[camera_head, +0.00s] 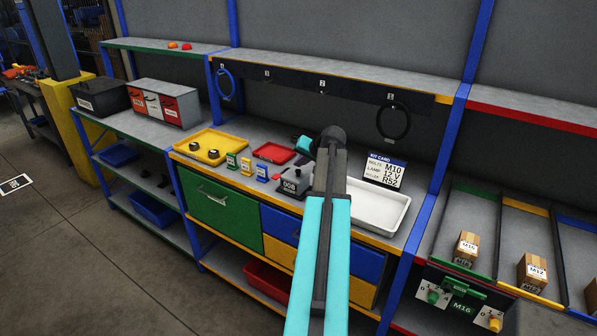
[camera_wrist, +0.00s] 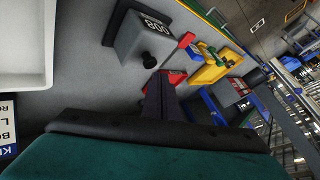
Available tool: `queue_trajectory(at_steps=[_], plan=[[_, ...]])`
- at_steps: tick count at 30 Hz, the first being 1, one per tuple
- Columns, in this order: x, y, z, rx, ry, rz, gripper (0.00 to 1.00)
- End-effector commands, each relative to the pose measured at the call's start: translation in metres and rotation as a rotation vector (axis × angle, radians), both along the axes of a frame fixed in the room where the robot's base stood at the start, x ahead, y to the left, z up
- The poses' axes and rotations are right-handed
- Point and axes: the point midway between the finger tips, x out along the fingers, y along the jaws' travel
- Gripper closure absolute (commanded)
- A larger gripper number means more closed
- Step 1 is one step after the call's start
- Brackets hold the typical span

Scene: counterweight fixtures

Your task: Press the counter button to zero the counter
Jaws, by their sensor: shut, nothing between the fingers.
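The counter (camera_head: 291,187) is a small grey box on the workbench, with a dark display that reads 008. It also shows in the wrist view (camera_wrist: 128,42), with its round black button (camera_wrist: 149,61) on the face towards me. My gripper (camera_wrist: 159,76) is shut and empty. In the wrist view its fingertips appear just below the button; I cannot tell how far apart they are. In the head view my teal and dark arm reaches over the bench, and the gripper (camera_head: 303,147) is above and beyond the counter, partly hidden by the wrist.
A yellow tray (camera_head: 226,158) with black knobs, a red tray (camera_head: 272,152) and small coloured cards stand left of the counter. A white tray (camera_head: 380,211) and a kit card (camera_head: 385,170) are to its right.

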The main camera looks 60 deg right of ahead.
Motion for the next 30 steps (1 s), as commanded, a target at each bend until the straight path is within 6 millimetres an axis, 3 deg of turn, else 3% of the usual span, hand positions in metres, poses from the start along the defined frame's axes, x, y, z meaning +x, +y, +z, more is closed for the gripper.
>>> queue_trajectory(at_steps=[30], plan=[[0.0007,0.0003,-0.0085,0.0,0.0,0.0,1.0]])
